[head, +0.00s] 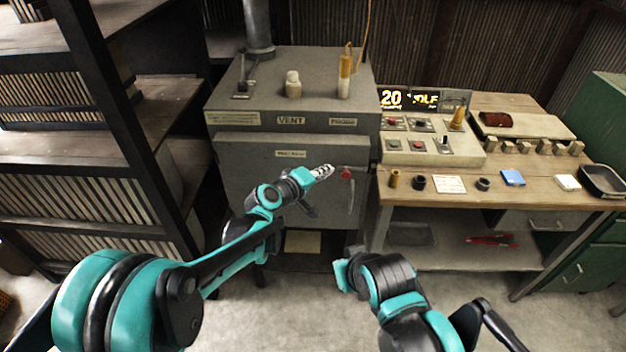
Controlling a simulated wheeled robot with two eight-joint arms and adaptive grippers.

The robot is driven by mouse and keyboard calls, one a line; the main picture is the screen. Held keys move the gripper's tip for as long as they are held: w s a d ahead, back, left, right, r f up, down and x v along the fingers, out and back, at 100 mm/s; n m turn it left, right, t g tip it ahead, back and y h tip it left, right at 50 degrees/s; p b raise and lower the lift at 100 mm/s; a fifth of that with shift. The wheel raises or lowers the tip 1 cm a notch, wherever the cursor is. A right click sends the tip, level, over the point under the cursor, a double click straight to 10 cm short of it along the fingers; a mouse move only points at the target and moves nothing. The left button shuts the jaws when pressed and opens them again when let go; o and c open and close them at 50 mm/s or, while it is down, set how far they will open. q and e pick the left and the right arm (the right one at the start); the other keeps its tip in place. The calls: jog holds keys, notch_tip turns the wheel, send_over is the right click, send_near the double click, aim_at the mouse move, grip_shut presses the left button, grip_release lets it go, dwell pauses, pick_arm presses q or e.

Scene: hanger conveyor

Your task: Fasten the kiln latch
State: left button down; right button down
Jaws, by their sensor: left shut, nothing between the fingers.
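The kiln (240,135) is a grey metal box with a closed-looking front door (262,170) at the middle of the head view. A latch with a red knob (346,173) and a thin lever hanging below it sits at the door's right edge. Whether the latch is engaged cannot be told. My left gripper (323,171) is shut and empty in front of the door, just left of the red knob. A small gap seems to lie between them. My right arm is low at the bottom centre, and its fingers do not show.
A wooden bench (450,189) with a control panel (432,147), a lit display (408,99) and small parts stands right of the kiln. A dark shelf rack (110,160) stands at left. A bottle (293,84) stands on the kiln top.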

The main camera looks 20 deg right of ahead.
aim_at(349, 175)
pick_arm(q)
jog(key=shift+s+d+f+b, duration=0.2)
jog(key=shift+d+f, duration=0.15)
jog(key=shift+d, duration=0.3)
jog(key=shift+s+d+f+b, duration=0.15)
jog(key=shift+d+f, duration=0.15)
jog(key=shift+d, duration=0.3)
jog(key=d, duration=0.1)
jog(key=s+d, duration=0.1)
jog(key=d, duration=0.2)
jog(key=shift+s, duration=0.25)
jog(key=shift+a, duration=0.1)
